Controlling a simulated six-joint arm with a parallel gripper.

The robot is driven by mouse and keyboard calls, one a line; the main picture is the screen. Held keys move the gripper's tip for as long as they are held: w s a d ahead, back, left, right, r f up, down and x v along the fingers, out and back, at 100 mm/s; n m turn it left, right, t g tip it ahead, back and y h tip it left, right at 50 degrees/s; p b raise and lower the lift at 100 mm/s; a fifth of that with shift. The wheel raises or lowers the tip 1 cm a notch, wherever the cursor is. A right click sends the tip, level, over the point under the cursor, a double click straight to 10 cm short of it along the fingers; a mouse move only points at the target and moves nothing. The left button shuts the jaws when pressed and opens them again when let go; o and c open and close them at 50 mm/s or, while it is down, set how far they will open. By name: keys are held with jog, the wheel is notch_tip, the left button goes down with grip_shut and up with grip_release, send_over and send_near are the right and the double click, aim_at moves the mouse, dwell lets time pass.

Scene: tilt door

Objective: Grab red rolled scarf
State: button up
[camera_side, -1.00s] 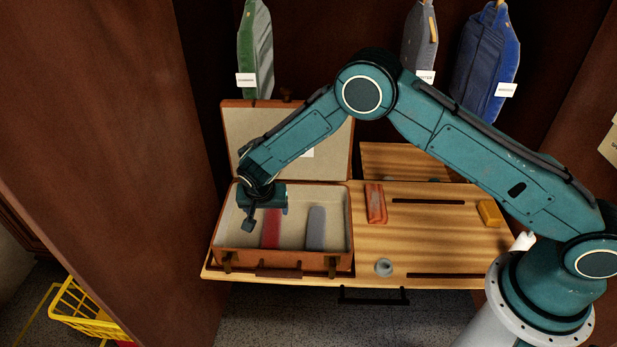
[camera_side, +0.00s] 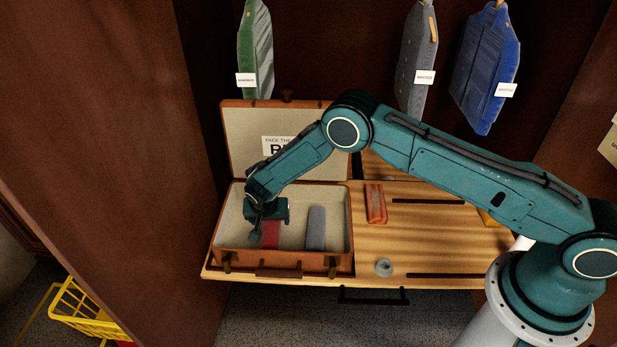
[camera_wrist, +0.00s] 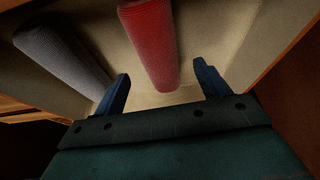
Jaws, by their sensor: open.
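The red rolled scarf (camera_side: 270,236) lies in the open brown suitcase (camera_side: 240,258), left of a grey roll (camera_side: 316,228). My gripper (camera_side: 256,232) is low inside the suitcase, over the scarf's upper end, and partly hides it. In the wrist view the red scarf (camera_wrist: 150,45) points toward the gap between the two fingers of my open gripper (camera_wrist: 163,85). Its near end is about level with the fingertips. The grey roll (camera_wrist: 62,55) lies outside the left finger. I cannot tell whether either finger touches the scarf.
The suitcase stands on a wooden board (camera_side: 440,235). An orange-red block (camera_side: 376,204) and a small grey ring (camera_side: 384,267) lie right of it. Garments hang behind, green (camera_side: 255,50), grey (camera_side: 417,60) and blue (camera_side: 486,70). A yellow basket (camera_side: 85,312) is at lower left.

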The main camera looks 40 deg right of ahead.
aim_at(271, 224)
jog(key=shift+f, duration=0.15)
jog(key=shift+x, duration=2.5)
jog(key=shift+c, duration=0.2)
jog(key=c, duration=1.1)
